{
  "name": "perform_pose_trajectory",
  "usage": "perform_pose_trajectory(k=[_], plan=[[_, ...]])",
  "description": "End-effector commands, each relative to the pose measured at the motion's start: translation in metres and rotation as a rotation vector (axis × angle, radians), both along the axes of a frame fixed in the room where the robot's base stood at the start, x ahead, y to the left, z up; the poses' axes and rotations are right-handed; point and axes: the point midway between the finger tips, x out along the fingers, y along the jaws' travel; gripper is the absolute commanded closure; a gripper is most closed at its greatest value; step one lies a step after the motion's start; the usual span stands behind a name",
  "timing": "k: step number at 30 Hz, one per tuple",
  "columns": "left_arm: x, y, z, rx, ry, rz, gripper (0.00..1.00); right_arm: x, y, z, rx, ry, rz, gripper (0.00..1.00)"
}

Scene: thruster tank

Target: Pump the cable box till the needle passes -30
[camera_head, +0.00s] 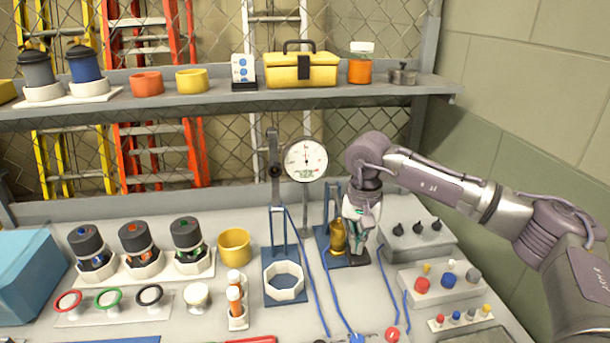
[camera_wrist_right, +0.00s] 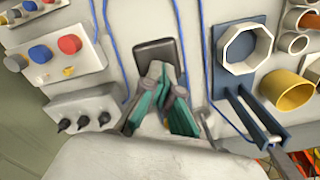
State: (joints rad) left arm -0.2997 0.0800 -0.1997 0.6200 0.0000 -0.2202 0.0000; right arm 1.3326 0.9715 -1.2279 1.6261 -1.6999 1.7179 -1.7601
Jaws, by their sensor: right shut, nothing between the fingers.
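My right gripper (camera_head: 358,246) points down, shut and empty, just right of a gold bottle-like part (camera_head: 338,237) near a blue stand. In the right wrist view, the right gripper's tips (camera_wrist_right: 160,70) meet at the near edge of a dark rounded pad (camera_wrist_right: 157,52); I cannot tell if they touch it. Blue cables (camera_head: 384,278) run nearby. I cannot tell which part is the cable box. My left gripper is not in view.
A grey box with black knobs (camera_head: 418,238) and a block with coloured buttons (camera_head: 440,284) stand to the right. A white octagonal ring (camera_head: 284,282) and yellow cup (camera_head: 234,246) are to the left. A shelf (camera_head: 220,101) crosses above the bench.

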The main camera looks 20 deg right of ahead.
Motion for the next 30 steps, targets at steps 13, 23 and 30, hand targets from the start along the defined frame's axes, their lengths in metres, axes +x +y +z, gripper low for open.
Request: perform_pose_trajectory(k=[13,23,30], plan=[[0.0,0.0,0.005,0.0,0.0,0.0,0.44,-0.002,0.0,0.004,-0.002,0.009,0.001,1.0],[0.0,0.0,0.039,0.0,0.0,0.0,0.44,-0.001,0.0,0.058,-0.002,0.007,0.0,1.0],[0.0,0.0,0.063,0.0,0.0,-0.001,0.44,-0.001,0.0,0.097,0.0,0.006,0.0,1.0]])
